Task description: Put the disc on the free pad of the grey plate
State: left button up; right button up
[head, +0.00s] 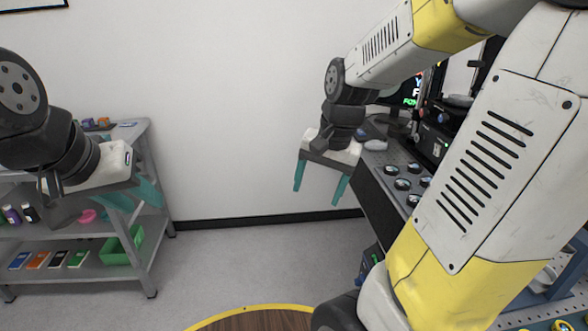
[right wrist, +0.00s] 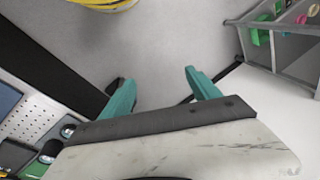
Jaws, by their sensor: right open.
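My right gripper (head: 317,196) is open and empty, in front of the wall and left of the dark bench (head: 374,192). Its two teal fingers are spread apart in the right wrist view (right wrist: 157,80), with only floor between them. My left gripper (head: 135,199) is at the left, in front of the grey shelf; its teal fingers are partly hidden and their gap is unclear. Several round dark pieces with pale tops (head: 402,184) stand on the bench top. I cannot tell whether the disc or the grey plate with its pads is among what shows there.
The grey shelf (head: 151,250) holds a green bin (head: 120,250), bottles and small coloured boxes. Dark equipment (head: 434,130) and a screen stand at the back of the bench. My right arm covers much of the right side. Open floor (head: 240,260) lies between shelf and bench.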

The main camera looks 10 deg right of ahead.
jog(key=s+a+r+n+t, duration=0.3)
jog(key=s+a+r+n, duration=0.1)
jog(key=s+r+n, duration=0.2)
notch_tip(320, 180, up, 2)
jog(key=shift+s+a+r+n+t+y, duration=0.2)
jog(key=shift+s+a+n+t+y, duration=0.15)
jog(key=shift+s, duration=0.5)
